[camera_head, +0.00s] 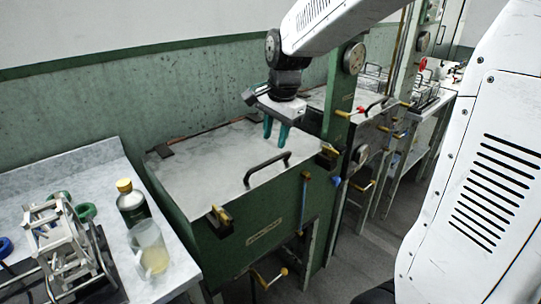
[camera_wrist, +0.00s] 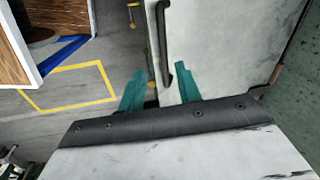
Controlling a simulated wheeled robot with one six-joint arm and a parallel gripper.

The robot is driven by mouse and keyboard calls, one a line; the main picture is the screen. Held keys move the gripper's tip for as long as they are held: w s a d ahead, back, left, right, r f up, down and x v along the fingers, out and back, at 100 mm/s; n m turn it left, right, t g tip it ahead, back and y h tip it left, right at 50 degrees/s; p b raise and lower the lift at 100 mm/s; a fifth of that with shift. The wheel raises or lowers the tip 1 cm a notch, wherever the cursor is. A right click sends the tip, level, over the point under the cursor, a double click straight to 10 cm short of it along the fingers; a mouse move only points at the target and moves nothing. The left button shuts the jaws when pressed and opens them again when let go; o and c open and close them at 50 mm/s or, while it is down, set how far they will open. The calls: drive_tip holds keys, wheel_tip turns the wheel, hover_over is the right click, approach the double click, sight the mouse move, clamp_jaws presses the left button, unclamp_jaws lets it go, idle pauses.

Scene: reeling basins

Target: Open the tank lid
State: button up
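The tank (camera_head: 240,246) is a green metal box with a pale marbled lid (camera_head: 212,160) lying shut on top. A dark bar handle (camera_head: 266,166) stands near the lid's front edge. My gripper (camera_head: 275,134) is above the lid, beyond the handle and apart from it, with its teal fingers spread and nothing between them. In the wrist view, the teal fingertips (camera_wrist: 155,85) are apart, and the handle (camera_wrist: 164,45) runs up between and ahead of them. The lid (camera_wrist: 225,40) fills the upper right there.
Brass clamps (camera_head: 219,217) sit at the tank's front edge. A side bench on the left holds a dark bottle (camera_head: 132,203), a beaker (camera_head: 150,248) and a metal frame (camera_head: 62,240). A green post (camera_head: 340,100) and more basins stand to the right. Yellow floor markings (camera_wrist: 70,88) show below.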

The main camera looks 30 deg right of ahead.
sight(270, 161)
drive_tip(key=shift+m, duration=0.7)
drive_tip(key=f, duration=0.2)
drive_tip(key=w+f, duration=0.1)
drive_tip(key=f, duration=0.4)
drive_tip(key=shift+w+a+f, duration=0.15)
drive_tip(key=shift+w+f, duration=0.1)
drive_tip(key=shift+w, duration=0.15)
clamp_jaws()
